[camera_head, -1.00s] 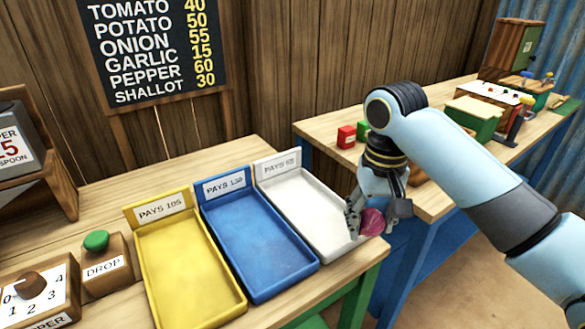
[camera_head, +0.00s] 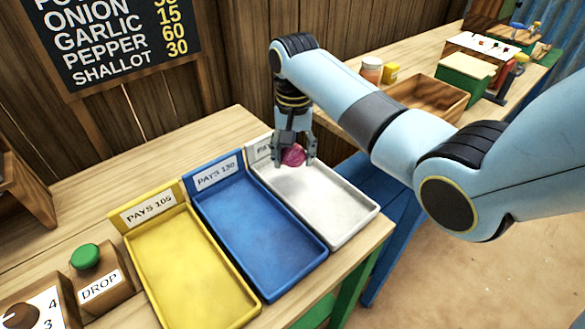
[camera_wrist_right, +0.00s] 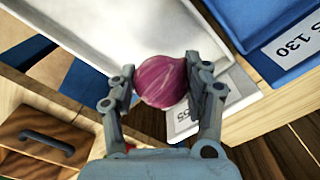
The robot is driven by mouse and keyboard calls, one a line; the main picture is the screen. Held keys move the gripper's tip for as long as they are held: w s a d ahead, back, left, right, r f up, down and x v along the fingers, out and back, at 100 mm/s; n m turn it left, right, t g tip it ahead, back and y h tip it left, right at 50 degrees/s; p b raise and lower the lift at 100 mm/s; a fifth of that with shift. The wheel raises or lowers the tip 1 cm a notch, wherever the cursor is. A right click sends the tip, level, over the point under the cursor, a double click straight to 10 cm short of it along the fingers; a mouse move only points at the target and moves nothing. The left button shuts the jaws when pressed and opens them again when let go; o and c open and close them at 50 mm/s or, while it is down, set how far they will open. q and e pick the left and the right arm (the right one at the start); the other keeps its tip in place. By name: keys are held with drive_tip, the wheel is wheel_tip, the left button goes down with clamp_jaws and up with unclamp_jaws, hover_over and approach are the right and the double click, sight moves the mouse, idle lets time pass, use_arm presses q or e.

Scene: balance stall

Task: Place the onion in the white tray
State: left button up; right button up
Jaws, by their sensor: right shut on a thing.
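The onion (camera_head: 292,156) is round and purple-red. My right gripper (camera_head: 294,158) is shut on it, with a finger on either side. In the head view the onion appears over the back end of the white tray (camera_head: 345,222), near its price sign. In the right wrist view the onion (camera_wrist_right: 161,82) sits between the two fingertips, with the white tray (camera_wrist_right: 95,22) behind it. I cannot tell whether the onion touches the tray floor. My left gripper does not show.
The blue tray (camera_head: 262,235) and yellow tray (camera_head: 190,270) stand left of the white tray. A DROP box with a green button (camera_head: 86,256) and a numbered dial are at the lower left. A wooden crate (camera_head: 430,97) and jars (camera_head: 371,70) are on the far table.

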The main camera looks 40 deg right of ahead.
sight(293, 178)
drive_tip(key=shift+w+a+f, duration=0.1)
drive_tip(key=shift+f, duration=0.15)
wheel_tip(293, 178, down, 3)
drive_tip(key=shift+f, duration=0.3)
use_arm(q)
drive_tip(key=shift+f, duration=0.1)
use_arm(e)
drive_tip(key=o, duration=1.2)
drive_tip(key=shift+f, duration=0.15)
drive_tip(key=shift+c, duration=0.2)
wheel_tip(293, 178, up, 12)
drive_tip(key=shift+r, duration=0.15)
